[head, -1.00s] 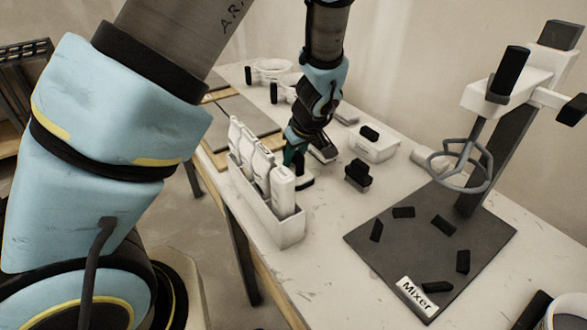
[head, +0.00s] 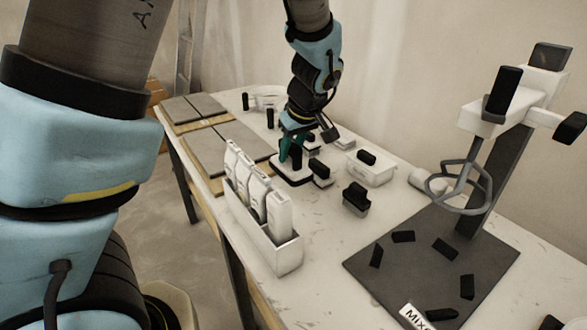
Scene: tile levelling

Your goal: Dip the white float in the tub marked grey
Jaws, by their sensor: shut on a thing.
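My gripper (head: 291,148), with green fingers, points down over the table behind the rack. It is shut on the black handle of a float (head: 291,177) with a flat, pale-edged base. This appears to be the white float; its base is low, and I cannot tell if it touches the table. A pale round tub (head: 268,92) stands at the far end, partly hidden by my arm. No tub marking is readable, so I cannot tell which is grey.
A white rack (head: 290,258) of several white bottles stands at the near left edge. Other black-handled tools (head: 356,198) and a white box (head: 371,169) stand to the right. The mixer (head: 484,130) rises over a dark plate (head: 425,250). Grey tiles (head: 222,150) lie at left.

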